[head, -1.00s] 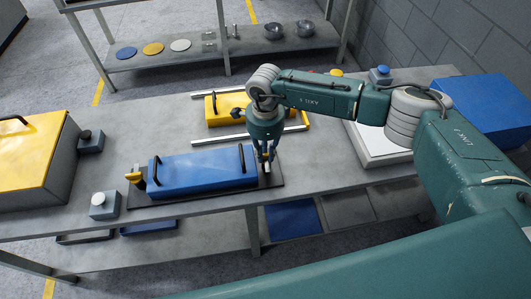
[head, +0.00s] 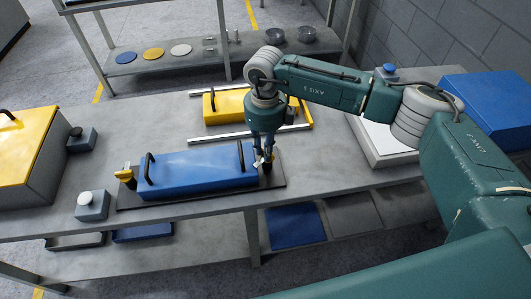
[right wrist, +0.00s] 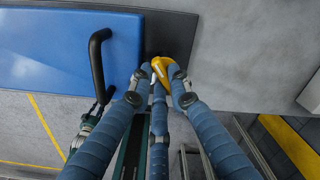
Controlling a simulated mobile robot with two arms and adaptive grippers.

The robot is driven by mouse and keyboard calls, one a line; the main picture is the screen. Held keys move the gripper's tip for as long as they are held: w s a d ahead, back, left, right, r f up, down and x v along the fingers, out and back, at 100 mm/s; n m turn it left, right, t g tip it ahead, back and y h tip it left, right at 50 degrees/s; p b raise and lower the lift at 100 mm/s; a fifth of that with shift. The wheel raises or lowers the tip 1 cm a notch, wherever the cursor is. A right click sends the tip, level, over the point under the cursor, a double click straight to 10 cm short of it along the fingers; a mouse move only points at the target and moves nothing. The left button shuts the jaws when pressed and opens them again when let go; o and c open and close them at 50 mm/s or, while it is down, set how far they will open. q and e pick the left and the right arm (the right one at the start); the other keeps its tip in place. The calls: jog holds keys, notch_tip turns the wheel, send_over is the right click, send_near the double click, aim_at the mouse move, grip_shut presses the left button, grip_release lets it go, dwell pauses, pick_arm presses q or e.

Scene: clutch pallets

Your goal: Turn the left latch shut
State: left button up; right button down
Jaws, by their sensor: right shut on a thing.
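The blue pallet block (head: 195,172) with two black handles sits on a dark base plate (head: 225,195). A yellow latch on a dark post (head: 125,175) stands at its left end. A second yellow latch (right wrist: 162,68) is at its right end, mostly hidden by fingers in the head view. My right gripper (head: 263,163) reaches down there from above; in the right wrist view its fingers (right wrist: 160,75) are closed around this latch. The latch's exact angle is hard to tell. My left gripper is not in view.
A yellow pallet (head: 225,103) lies behind, between pale rails (head: 240,136). Button boxes (head: 92,205) and a yellow-topped case (head: 30,150) are at the left. A white tray (head: 375,145) and a blue box (head: 485,105) are at the right.

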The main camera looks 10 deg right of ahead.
jog(key=m+b, duration=0.2)
jog(key=m, duration=0.1)
jog(key=shift+w+m, duration=0.15)
jog(key=shift+m, duration=0.15)
jog(key=shift+w+m+b, duration=0.1)
jog(key=shift+m+b, duration=0.6)
jog(key=shift+m, duration=1)
jog(key=shift+r, duration=0.1)
jog(key=c, duration=1.6)
grip_release()
jog(key=shift+c, duration=0.2)
jog(key=shift+r, duration=0.15)
notch_tip(320, 180, up, 12)
jog(key=shift+f, duration=0.2)
jog(key=shift+f, duration=0.1)
